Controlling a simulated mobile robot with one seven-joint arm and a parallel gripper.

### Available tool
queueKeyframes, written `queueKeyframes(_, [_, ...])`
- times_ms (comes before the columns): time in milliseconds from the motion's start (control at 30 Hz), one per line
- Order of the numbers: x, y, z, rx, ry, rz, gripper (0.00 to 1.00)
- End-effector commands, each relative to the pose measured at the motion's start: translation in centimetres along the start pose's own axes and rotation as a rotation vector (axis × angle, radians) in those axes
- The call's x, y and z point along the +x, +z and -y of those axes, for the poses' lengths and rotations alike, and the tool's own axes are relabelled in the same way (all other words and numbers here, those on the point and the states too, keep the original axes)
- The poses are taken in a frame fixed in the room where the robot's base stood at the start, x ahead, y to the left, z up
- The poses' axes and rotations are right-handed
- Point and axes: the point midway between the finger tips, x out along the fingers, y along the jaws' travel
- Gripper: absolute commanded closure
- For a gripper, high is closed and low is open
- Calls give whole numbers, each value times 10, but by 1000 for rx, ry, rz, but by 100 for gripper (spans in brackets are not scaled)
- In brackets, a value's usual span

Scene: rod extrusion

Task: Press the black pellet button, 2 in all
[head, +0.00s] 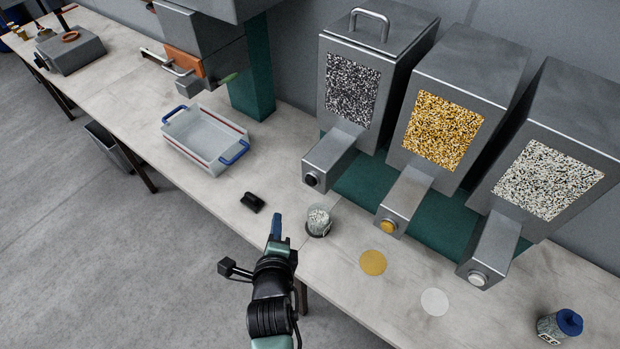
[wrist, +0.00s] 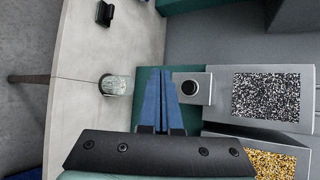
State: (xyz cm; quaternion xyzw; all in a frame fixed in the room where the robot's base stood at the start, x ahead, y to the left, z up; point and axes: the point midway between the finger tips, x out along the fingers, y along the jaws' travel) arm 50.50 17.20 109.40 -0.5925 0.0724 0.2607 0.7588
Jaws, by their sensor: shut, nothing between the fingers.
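The black pellet button (head: 312,179) is a round black knob on the front end of the spout below the left hopper, whose window (head: 350,90) shows black and white pellets. In the wrist view the button (wrist: 191,87) is just right of the fingertips, with a visible gap in the picture. My gripper (head: 276,222) has blue fingers and is shut and empty, left of a clear cup (head: 319,222) with pale speckled contents. The wrist view shows my gripper (wrist: 160,72) pointing up and the cup (wrist: 116,85) left of it.
The yellow button (head: 387,226) and white button (head: 478,279) are to the right, with a yellow disc (head: 373,262) and white disc (head: 435,302) on the bench. A black block (head: 252,202), a white tray (head: 196,140) and a blue-lidded jar (head: 552,328) also stand there.

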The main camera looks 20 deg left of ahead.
Motion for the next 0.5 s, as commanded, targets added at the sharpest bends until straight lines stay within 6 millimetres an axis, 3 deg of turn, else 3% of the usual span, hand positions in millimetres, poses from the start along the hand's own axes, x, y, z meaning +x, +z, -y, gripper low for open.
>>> queueKeyframes(233, [9,-7,5,0,-1,-3,100])
queueKeyframes(500, [37,-26,22,2,-4,-3,100])
